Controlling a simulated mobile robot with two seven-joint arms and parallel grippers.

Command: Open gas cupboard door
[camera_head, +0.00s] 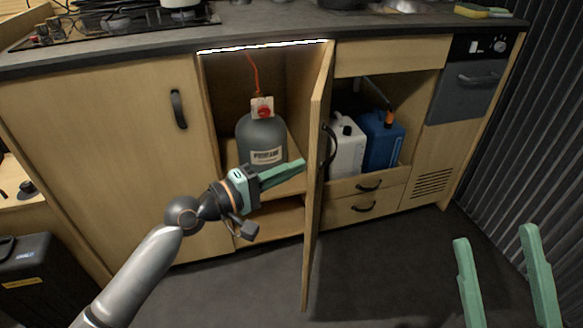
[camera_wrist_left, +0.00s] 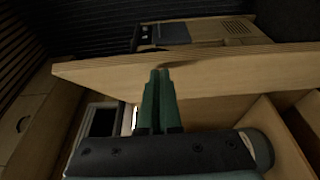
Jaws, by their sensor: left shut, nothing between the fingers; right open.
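The gas cupboard door (camera_head: 316,190) stands swung wide open, seen nearly edge-on in the head view, with its dark handle (camera_head: 331,146) on the right-hand face. Inside the cupboard, a grey propane bottle (camera_head: 263,137) with a red-topped valve and an orange hose stands upright on a shelf. My left gripper (camera_head: 296,168) is shut and empty in front of the bottle, its fingertips close to the door's inner face. In the left wrist view the fingers (camera_wrist_left: 160,80) reach to the door panel (camera_wrist_left: 200,75); I cannot tell whether they touch. My right gripper (camera_head: 498,250) is open and empty at lower right.
A white canister (camera_head: 346,148) and a blue canister (camera_head: 383,140) stand in the open compartment right of the door. A closed cupboard door (camera_head: 110,160) is at left. The dark floor (camera_head: 390,260) in front is clear. A black case (camera_head: 35,270) stands lower left.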

